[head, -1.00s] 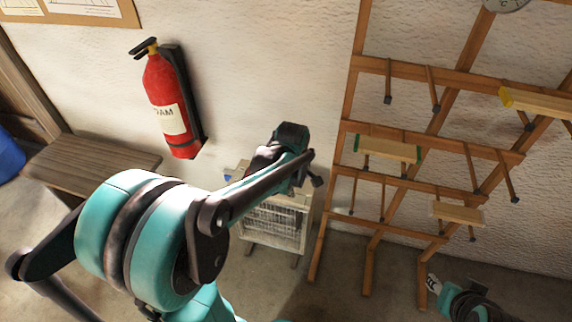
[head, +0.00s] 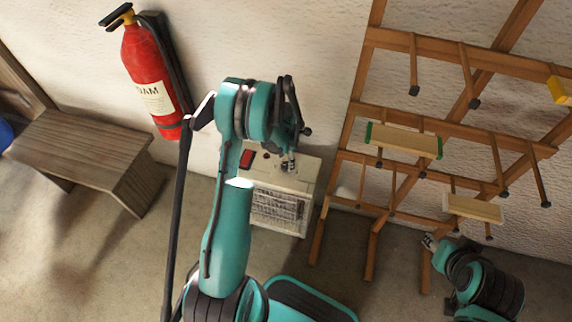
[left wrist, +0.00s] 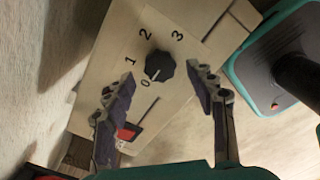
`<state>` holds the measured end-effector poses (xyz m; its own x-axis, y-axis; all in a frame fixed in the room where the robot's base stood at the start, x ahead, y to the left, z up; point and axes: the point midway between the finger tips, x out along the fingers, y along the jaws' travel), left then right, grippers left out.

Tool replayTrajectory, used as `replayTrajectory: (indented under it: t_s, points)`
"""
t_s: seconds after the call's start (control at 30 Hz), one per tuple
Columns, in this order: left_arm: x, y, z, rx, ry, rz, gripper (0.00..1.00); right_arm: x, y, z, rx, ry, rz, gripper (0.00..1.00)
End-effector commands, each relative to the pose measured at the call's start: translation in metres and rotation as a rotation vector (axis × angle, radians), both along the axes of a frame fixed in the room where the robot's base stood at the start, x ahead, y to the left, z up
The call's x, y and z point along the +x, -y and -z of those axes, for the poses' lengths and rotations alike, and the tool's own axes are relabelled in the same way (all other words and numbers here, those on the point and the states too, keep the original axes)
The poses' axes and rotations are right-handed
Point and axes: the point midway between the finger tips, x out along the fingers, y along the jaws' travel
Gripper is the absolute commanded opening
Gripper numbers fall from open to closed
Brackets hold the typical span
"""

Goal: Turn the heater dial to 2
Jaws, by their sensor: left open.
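The heater (head: 278,212) is a cream box with a front grille, standing on the floor by the wall. The dial (left wrist: 160,66) is a black knob on its top, with the numbers 0, 1, 2 and 3 around it. Its pale pointer mark appears to face the 0. My left gripper (left wrist: 161,75) is open over the heater top, one finger on each side of the dial's area, with no clear contact. In the head view my left gripper (head: 290,160) partly hides the heater top and the dial. My right gripper (head: 430,242) is at lower right, its jaws too small to judge.
A red switch (left wrist: 128,132) sits on the heater top near a left finger. A wooden rack (head: 372,245) with laths stands right of the heater. A red fire extinguisher (head: 150,85) hangs on the wall above a wooden bench (head: 85,150). Floor between bench and heater is open.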

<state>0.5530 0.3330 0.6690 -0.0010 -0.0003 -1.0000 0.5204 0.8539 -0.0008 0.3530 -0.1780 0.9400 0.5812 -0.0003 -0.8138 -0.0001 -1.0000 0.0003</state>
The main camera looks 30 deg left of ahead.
Motion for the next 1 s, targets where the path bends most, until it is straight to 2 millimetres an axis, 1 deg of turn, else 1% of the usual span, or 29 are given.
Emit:
replayTrajectory:
  t_s: [0.03,0.2,0.5,0.53,0.57,0.6,0.67,0.7,1.0]
  points:
    - [0.0,0.0,0.011,0.0,0.0,0.001,0.56,0.0,0.0,0.006,0.0,0.0,0.0,0.4]
    - [0.0,0.0,0.025,0.0,0.0,0.001,0.56,0.0,0.0,0.011,0.0,0.0,0.0,0.4]
    - [0.0,0.0,0.026,0.0,0.0,0.002,0.56,0.0,0.0,0.011,0.0,0.0,0.0,0.4]
    - [0.0,0.0,0.026,0.0,0.0,0.002,0.51,0.0,0.0,0.011,0.0,0.0,0.0,0.4]
    - [0.0,0.0,0.026,0.0,0.0,0.002,0.43,0.0,0.0,0.011,0.0,0.0,0.0,0.4]
    - [0.0,0.0,0.026,0.0,0.0,0.002,0.32,0.0,0.0,0.011,0.0,0.0,0.0,0.4]
    - [0.0,0.0,0.026,0.001,0.001,0.002,0.17,0.0,0.0,0.011,0.0,0.0,0.0,0.4]
    - [0.0,0.0,0.026,0.001,0.001,0.002,0.06,0.0,0.0,0.011,0.0,0.0,0.0,0.4]
    - [0.0,0.0,0.026,0.0,0.001,0.019,0.06,0.0,0.0,0.011,0.0,0.0,0.0,0.4]
